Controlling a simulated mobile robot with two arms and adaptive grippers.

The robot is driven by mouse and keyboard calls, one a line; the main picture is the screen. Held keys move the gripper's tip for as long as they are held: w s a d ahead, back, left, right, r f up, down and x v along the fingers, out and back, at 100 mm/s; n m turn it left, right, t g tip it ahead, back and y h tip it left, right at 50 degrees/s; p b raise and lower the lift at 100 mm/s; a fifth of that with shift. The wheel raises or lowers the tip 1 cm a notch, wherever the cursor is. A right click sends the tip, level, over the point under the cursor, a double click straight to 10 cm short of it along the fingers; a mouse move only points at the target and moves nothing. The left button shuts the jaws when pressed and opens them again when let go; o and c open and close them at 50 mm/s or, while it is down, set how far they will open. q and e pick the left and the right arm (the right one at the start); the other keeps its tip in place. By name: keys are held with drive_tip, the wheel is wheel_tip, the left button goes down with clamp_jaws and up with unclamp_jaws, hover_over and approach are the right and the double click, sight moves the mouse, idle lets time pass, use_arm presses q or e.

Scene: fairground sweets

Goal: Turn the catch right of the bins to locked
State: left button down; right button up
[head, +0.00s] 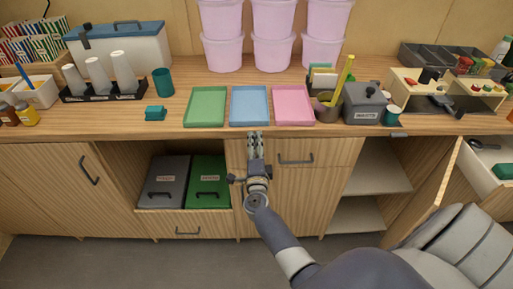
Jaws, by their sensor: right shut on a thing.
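The grey bin (165,182) and the green bin (207,182) stand side by side in the open compartment under the counter. My right gripper (254,139) is at the wooden cabinet front right of these bins, just below the counter edge. Its fingers are close together, shut on the catch. The gripper and wrist hide the catch, so I cannot tell which way it is turned. My left gripper is not in view.
A closed drawer (317,152) is right of my gripper. Further right an open cabinet door (424,197) stands out beside bare shelves (366,180). Green, blue (249,105) and pink trays lie on the counter above, with a grey waste box (366,104) to their right.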

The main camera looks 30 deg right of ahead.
drive_tip(key=shift+m, duration=0.5)
drive_tip(key=o, duration=1.1)
drive_tip(key=shift+c, duration=0.2)
drive_tip(key=v, duration=1.2)
